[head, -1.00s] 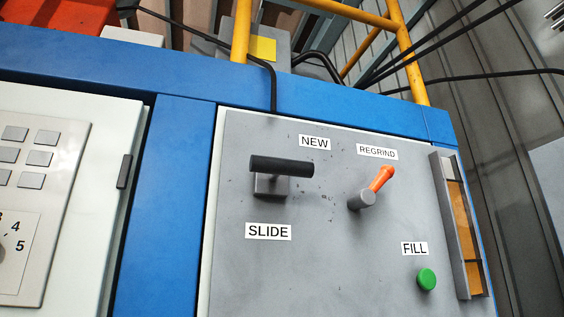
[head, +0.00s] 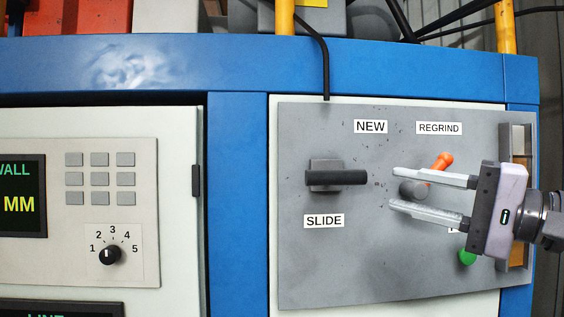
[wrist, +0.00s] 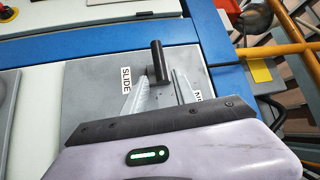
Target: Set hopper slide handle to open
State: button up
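The slide handle (head: 337,178) is a black bar on a grey block on the grey panel (head: 320,275), above the SLIDE label (head: 324,221). In the head view the bar lies level and reaches right. My gripper (head: 394,188) is in front of the panel's right half, fingers pointing left, open and empty. Its fingertips are a little right of the bar's free end in the picture. In the wrist view the handle (wrist: 158,62) stands ahead of the gripper (wrist: 156,80), in line with the gap between the fingers. I cannot tell whether they touch.
An orange-tipped regrind lever (head: 442,162) and green fill button (head: 467,258) are partly behind my gripper. The NEW label (head: 370,127) is above the handle. A keypad panel with a numbered dial (head: 110,254) is at left. A black cable (head: 326,70) hangs above.

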aim_at(322, 175)
jog(key=p+x, duration=0.3)
jog(key=x, duration=1.2)
grip_shut()
dwell(0.8)
